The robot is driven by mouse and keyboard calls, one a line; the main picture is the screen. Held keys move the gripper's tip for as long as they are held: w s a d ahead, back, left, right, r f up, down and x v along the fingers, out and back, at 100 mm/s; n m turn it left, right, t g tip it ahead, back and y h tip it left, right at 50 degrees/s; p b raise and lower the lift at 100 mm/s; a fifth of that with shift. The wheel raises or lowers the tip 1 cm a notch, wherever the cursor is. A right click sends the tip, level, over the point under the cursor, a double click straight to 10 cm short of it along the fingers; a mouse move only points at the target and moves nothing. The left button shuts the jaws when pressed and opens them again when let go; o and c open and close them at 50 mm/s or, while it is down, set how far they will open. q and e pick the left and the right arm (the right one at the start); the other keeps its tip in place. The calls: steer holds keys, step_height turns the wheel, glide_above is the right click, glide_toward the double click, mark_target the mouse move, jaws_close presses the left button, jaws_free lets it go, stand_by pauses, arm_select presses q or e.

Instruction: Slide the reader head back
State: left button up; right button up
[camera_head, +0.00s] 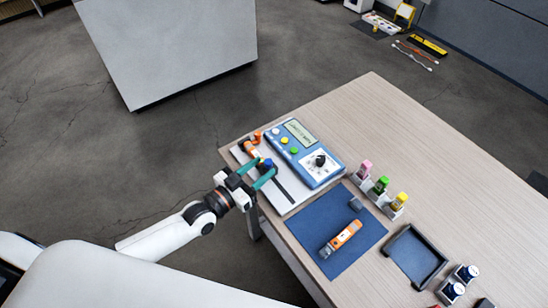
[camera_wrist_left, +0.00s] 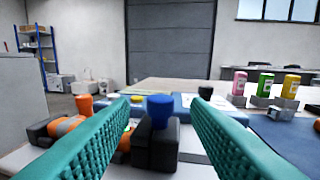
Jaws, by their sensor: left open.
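The reader head, a black block with a blue knob (camera_head: 267,162), sits on a dark rail on a white base plate (camera_head: 299,203) at the table's left edge. The block also shows in the left wrist view (camera_wrist_left: 155,147), its blue knob on top. My left gripper (camera_head: 265,168) is open, with teal fingers on either side of the blue knob. In the wrist view I cannot tell whether either finger touches it. An orange and grey device (camera_head: 250,149) lies on the plate beyond the block. My right gripper is not in view.
A blue meter (camera_head: 315,177) with screen, buttons and dial stands right beside the rail. A blue mat (camera_head: 310,222) holds an orange handheld tool (camera_head: 341,238). Several capped bottles, a dark tray (camera_head: 415,256) and jars stand further right. The table's far right is clear.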

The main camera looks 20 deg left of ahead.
mark_target(266, 166)
arm_select(q)
steer(key=x, duration=0.5)
steer(key=shift+w+d, duration=0.1)
steer(key=shift+w, duration=0.05)
jaws_close()
